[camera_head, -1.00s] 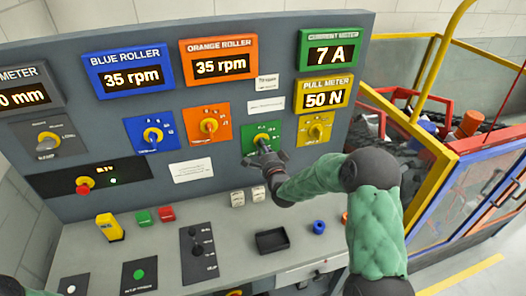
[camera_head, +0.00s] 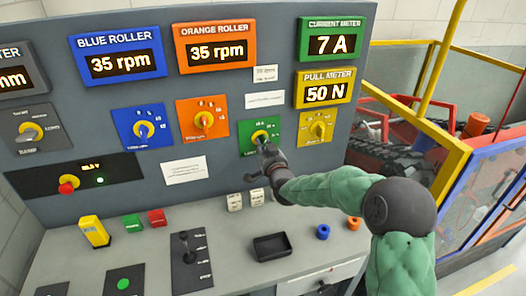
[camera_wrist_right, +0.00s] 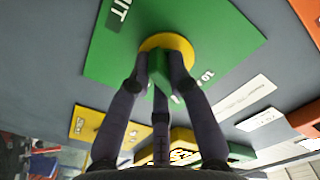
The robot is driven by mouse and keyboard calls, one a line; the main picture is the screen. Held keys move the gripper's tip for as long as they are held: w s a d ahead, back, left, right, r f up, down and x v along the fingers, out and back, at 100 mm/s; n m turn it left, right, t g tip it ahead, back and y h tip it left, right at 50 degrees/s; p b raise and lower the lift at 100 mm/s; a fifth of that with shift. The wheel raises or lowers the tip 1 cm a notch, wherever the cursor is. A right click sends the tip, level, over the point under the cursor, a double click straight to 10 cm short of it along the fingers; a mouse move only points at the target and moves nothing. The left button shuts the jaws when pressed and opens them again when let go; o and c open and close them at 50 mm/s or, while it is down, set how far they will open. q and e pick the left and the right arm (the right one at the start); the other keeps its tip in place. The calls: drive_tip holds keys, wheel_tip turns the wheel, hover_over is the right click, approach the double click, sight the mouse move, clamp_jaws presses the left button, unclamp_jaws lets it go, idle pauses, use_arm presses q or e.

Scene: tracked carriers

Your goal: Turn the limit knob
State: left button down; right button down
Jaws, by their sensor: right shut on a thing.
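The limit knob is on a green plate (camera_head: 250,144) in the lower right part of the upright console. A yellow disc surrounds the knob (camera_head: 260,136). In the right wrist view, the green plate (camera_wrist_right: 115,60) shows part of a white label, and the knob's green grip (camera_wrist_right: 158,64) stands on its yellow disc (camera_wrist_right: 176,43). My right gripper (camera_head: 264,146) is at the knob, with its dark fingers (camera_wrist_right: 158,82) closed around the grip. The fingers hide part of the knob and its scale. My left gripper is out of view.
The current meter (camera_head: 332,40) reads 7 A, the pull meter (camera_head: 325,88) 50 N.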

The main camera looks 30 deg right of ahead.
drive_tip(key=n+b, duration=0.2)
drive_tip(key=n, duration=0.2)
drive_tip(key=shift+d+n, duration=0.1)
drive_tip(key=shift+n, duration=0.3)
idle(0.4)
drive_tip(key=c, duration=1.1)
unclamp_jaws()
drive_tip(key=shift+c, duration=0.2)
drive_tip(key=v, duration=1.2)
drive_tip(key=shift+d+f, duration=0.1)
